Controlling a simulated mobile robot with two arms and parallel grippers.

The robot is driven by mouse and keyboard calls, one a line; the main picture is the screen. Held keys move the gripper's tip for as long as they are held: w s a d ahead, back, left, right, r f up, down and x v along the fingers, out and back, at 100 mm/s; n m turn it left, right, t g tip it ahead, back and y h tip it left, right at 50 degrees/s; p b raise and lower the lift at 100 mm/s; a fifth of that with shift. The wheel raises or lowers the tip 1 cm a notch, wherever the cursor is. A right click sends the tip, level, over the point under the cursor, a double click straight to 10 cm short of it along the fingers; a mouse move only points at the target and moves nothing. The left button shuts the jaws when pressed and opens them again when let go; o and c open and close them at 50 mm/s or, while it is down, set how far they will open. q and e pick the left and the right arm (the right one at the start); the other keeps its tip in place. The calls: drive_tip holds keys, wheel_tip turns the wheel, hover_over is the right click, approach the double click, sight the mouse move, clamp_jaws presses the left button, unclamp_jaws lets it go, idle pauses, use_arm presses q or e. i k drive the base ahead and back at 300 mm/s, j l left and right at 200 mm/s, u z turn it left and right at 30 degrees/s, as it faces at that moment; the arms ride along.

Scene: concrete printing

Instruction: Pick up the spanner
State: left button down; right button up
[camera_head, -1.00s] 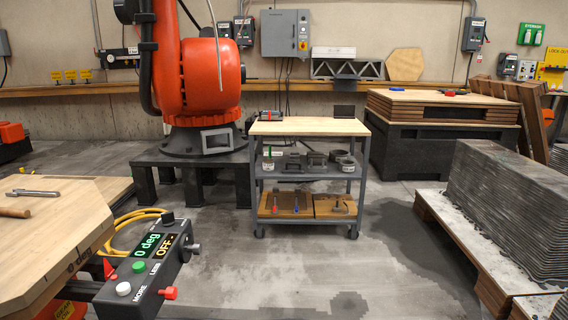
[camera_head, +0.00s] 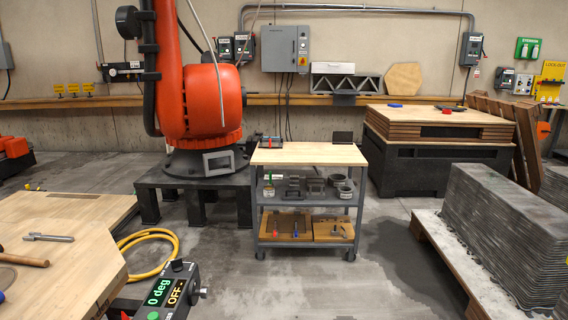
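A grey metal tool (camera_head: 48,237) that looks like the spanner lies flat on the wooden top of the table (camera_head: 85,212) at the left. Its jaw end is too small to make out clearly. Neither of my grippers shows in the head view, and nothing touches the tool.
A wooden-handled tool (camera_head: 24,260) lies near the metal tool. A control box (camera_head: 172,292) stands beside the table's near right edge. A shelf cart (camera_head: 308,156) stands in the middle; a stack of layered slabs (camera_head: 500,230) is at the right.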

sight(34, 235)
drive_tip(key=u, duration=1.45)
